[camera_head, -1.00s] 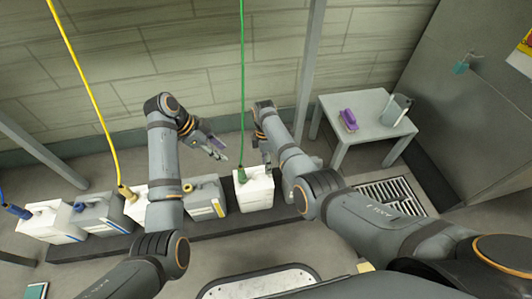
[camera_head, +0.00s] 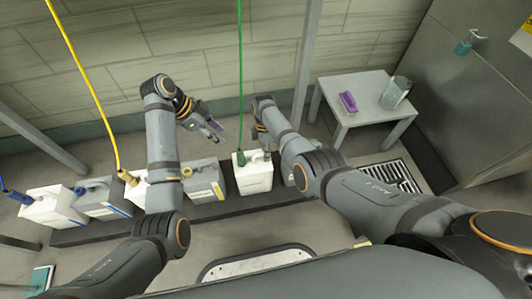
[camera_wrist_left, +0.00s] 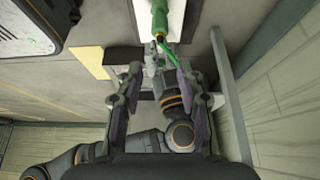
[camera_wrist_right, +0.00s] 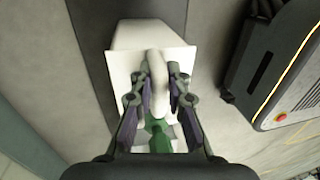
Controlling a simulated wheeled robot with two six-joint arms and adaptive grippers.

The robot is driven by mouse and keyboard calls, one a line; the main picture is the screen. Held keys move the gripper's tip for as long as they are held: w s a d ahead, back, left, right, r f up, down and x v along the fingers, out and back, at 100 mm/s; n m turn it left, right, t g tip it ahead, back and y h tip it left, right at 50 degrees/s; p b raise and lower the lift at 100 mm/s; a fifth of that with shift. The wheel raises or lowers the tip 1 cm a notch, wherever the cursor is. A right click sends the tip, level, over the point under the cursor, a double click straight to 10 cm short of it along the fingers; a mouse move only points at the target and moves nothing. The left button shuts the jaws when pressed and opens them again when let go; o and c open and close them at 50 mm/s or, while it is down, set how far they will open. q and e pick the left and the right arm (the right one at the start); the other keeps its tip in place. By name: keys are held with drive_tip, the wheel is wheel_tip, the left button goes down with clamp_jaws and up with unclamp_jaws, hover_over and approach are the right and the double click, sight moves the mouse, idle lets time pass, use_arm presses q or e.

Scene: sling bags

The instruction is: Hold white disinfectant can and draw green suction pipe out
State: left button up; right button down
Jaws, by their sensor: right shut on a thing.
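My left gripper (camera_head: 216,131) is open and empty, up and left of the can. In the left wrist view, the green fitting (camera_wrist_left: 160,22) and pipe lie beyond its spread fingers (camera_wrist_left: 160,90).
Other cans stand left of it: a grey one (camera_head: 204,181), partly hidden white ones, another grey one (camera_head: 103,198). A yellow pipe (camera_head: 85,75) hangs at left. A small table (camera_head: 365,100) holds a purple brush (camera_head: 348,102) and a jug (camera_head: 396,92). A post (camera_head: 307,70) stands behind.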

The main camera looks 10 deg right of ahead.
sight(238, 153)
use_arm(q)
drive_tip(key=shift+o, duration=1.4)
wheel_tip(238, 153, down, 6)
drive_tip(key=h, duration=0.1)
drive_tip(key=shift+f, duration=0.15)
drive_tip(key=shift+x, duration=4.55)
clamp_jaws()
wheel_tip(238, 153, up, 22)
